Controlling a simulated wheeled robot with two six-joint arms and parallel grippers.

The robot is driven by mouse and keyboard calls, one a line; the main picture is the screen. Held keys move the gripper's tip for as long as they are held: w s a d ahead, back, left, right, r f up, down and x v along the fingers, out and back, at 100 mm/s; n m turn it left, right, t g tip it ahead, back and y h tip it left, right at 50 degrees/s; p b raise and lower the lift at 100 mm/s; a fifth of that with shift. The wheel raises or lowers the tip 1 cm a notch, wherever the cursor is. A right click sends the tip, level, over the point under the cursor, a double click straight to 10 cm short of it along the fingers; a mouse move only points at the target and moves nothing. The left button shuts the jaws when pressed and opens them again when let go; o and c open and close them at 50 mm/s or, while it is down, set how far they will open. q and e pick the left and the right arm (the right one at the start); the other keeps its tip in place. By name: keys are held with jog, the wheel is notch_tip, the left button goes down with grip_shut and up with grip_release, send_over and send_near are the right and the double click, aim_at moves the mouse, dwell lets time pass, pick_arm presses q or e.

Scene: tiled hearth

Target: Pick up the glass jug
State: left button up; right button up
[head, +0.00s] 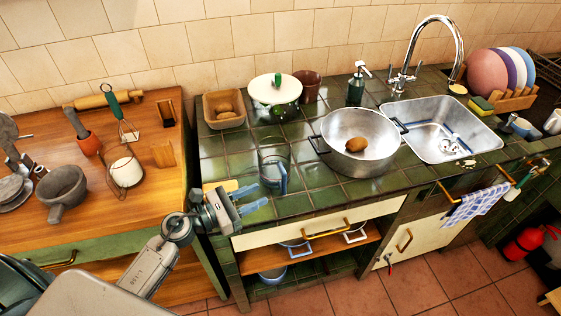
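The clear glass jug (272,156) stands upright on the green tiled counter, left of the metal pot, and is hard to make out against the tiles. My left gripper (262,194) has blue fingers spread apart with a gap between them. It is near the counter's front edge, just in front of and left of the jug's lower part. Nothing shows between the fingers. Whether a fingertip touches the jug I cannot tell. My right gripper is not in view.
Right of the jug is a large metal pot (345,125) with a brown item inside. Behind are a wooden box (212,101), a white-lidded green pot (274,88) and a brown cup (309,84). A sink (424,148) is further right. A wooden worktop (100,225) lies left.

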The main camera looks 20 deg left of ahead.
aim_at(284, 191)
pick_arm(q)
jog(key=x, duration=0.1)
jog(key=p+x, duration=0.1)
jog(key=x, duration=0.2)
jog(key=shift+s+d+r, duration=0.15)
jog(key=shift+s+r, duration=0.05)
jog(key=shift+r, duration=0.1)
jog(key=shift+w+d+f+p, duration=0.1)
jog(key=shift+w+f+p, duration=0.05)
jog(key=shift+w+p, duration=0.15)
jog(key=shift+w+d+p, duration=0.15)
jog(key=shift+w+p, duration=0.15)
jog(key=shift+p, duration=0.05)
jog(key=p+x, duration=0.2)
jog(key=x, duration=0.1)
jog(key=shift+w, duration=0.2)
jog(key=shift+w+d+f, duration=0.1)
jog(key=shift+w+d, duration=0.25)
jog(key=shift+s, duration=0.1)
jog(key=c, duration=0.7)
grip_shut()
